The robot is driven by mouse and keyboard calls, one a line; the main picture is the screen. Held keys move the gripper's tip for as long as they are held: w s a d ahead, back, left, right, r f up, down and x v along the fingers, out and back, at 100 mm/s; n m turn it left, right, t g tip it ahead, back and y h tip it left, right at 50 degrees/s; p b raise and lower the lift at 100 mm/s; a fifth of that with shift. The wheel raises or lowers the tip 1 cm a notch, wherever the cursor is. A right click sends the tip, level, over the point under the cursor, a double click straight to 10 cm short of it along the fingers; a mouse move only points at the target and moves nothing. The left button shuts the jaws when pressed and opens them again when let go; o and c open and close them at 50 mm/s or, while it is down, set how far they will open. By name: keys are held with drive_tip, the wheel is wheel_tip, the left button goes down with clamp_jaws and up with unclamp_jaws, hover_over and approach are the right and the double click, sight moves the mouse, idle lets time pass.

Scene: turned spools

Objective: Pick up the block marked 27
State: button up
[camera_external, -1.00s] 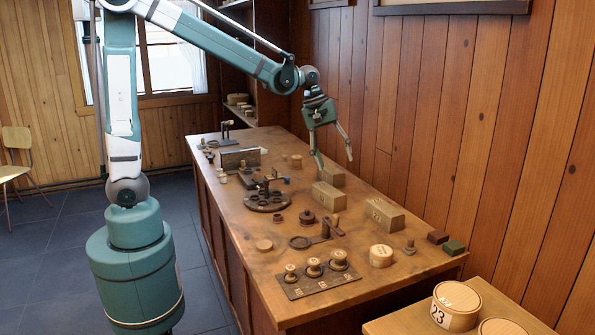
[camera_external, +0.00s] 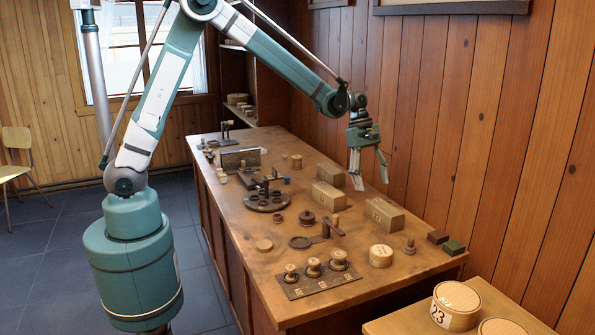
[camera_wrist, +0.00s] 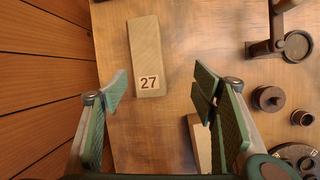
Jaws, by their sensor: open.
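The block marked 27 (camera_wrist: 147,55) is a long tan wooden block with dark digits at one end. It lies flat in the upper middle of the wrist view, beyond my fingertips. In the external view the block (camera_external: 385,214) is the nearest of the long blocks, on the wall side of the bench. My gripper (camera_external: 370,183) is open and empty, above and behind it towards the far end. In the wrist view my gripper (camera_wrist: 160,98) has its fingers spread wide, with bare wood between them.
A second tan block (camera_external: 329,196) lies beyond the marked one; the right finger partly hides this block (camera_wrist: 199,145). A dark spool (camera_wrist: 267,98) and a stand (camera_external: 330,228) are to the side. The wooden wall (camera_external: 440,120) runs close along the bench.

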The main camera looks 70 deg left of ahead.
sight(383, 205)
drive_tip(key=shift+n+g, duration=0.4)
drive_tip(key=shift+n, duration=0.5)
drive_tip(key=w+f, duration=0.1)
drive_tip(key=w+d+f, duration=0.1)
drive_tip(key=f, duration=0.1)
drive_tip(key=w+d+f+p, duration=0.1)
drive_tip(key=shift+w+f, duration=0.25)
drive_tip(key=shift+f, duration=0.15)
drive_tip(key=shift+x, duration=1.3)
drive_tip(key=shift+x, duration=2.65)
drive_tip(key=shift+r, duration=0.1)
drive_tip(key=c, duration=1.2)
